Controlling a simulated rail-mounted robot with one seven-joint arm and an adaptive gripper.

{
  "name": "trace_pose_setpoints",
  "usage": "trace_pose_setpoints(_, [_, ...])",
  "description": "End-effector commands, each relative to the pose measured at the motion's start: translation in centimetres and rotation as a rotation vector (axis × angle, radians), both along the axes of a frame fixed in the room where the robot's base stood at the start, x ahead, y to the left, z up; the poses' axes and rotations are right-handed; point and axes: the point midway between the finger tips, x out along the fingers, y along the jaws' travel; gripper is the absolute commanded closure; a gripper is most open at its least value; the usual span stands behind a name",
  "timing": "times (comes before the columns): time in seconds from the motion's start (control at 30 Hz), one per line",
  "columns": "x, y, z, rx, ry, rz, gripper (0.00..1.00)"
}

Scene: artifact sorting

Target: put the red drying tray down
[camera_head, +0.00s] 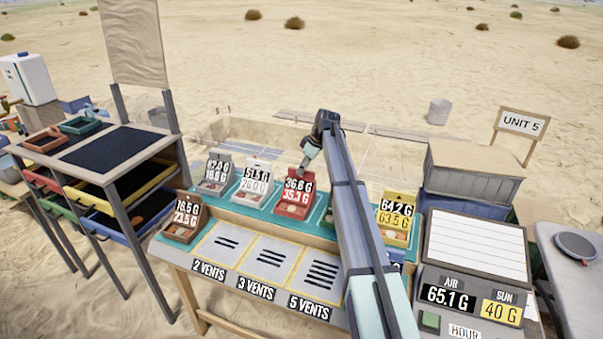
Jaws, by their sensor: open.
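The red drying tray (279,205) stands on the teal-topped rear row of the bench, with a small find in it. Its upright back board reads 36.8 G over 35.3 G. My gripper (305,169) is open at the top of that board, fingers pointing down. Whether the fingers touch the board cannot be told from this view.
A grey tray (210,187), a white tray (249,200), a brown tray (180,231) and a yellow tray (393,238) stand around it. Bare 2, 3 and 5 VENTS pads (268,258) lie in front.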

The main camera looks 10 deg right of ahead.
Motion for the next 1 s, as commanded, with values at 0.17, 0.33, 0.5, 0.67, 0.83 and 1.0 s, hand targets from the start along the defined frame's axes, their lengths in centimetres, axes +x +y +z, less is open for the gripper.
trace_pose_setpoints(0.17, [-0.7, -1.3, 3.1, 0.000, -0.002, -0.002, 0.59])
trace_pose_setpoints(0.33, [-1.3, -2.2, 6.0, 0.000, -0.001, 0.000, 0.59])
trace_pose_setpoints(0.5, [-1.7, -2.9, 7.9, 0.000, 0.000, 0.000, 0.59])
trace_pose_setpoints(0.67, [-1.8, -3.1, 8.7, 0.000, 0.000, 0.000, 0.59])
trace_pose_setpoints(0.83, [-1.9, -3.1, 8.8, 0.000, 0.001, 0.000, 0.59])
trace_pose_setpoints(1.0, [-1.9, -3.0, 8.7, 0.000, 0.000, 0.001, 0.59])
